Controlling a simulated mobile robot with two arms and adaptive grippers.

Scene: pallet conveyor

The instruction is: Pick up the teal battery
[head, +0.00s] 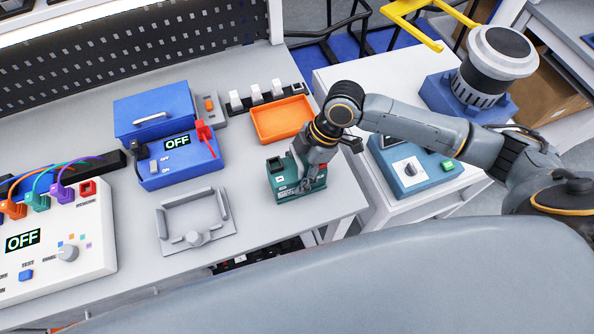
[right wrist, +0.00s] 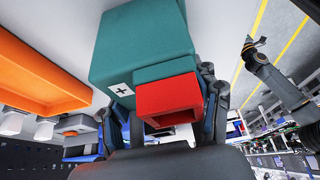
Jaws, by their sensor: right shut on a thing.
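The teal battery (head: 284,181) is at the right end of the grey workbench in the head view. In the right wrist view the teal battery (right wrist: 140,50) fills the upper middle, with a red terminal block (right wrist: 168,96) and a plus label on it. My right gripper (head: 302,182) reaches down over the battery and is shut on it, with its fingers (right wrist: 165,125) on both sides in the wrist view. I cannot tell whether the battery still touches the bench. My left gripper is not in view.
An orange tray (head: 282,120) lies just behind the battery. A grey clamp fixture (head: 196,221) and a blue tester box (head: 180,165) reading OFF stand to the left. A white cabinet with a teal control box (head: 414,165) stands to the right. The bench's front edge is close.

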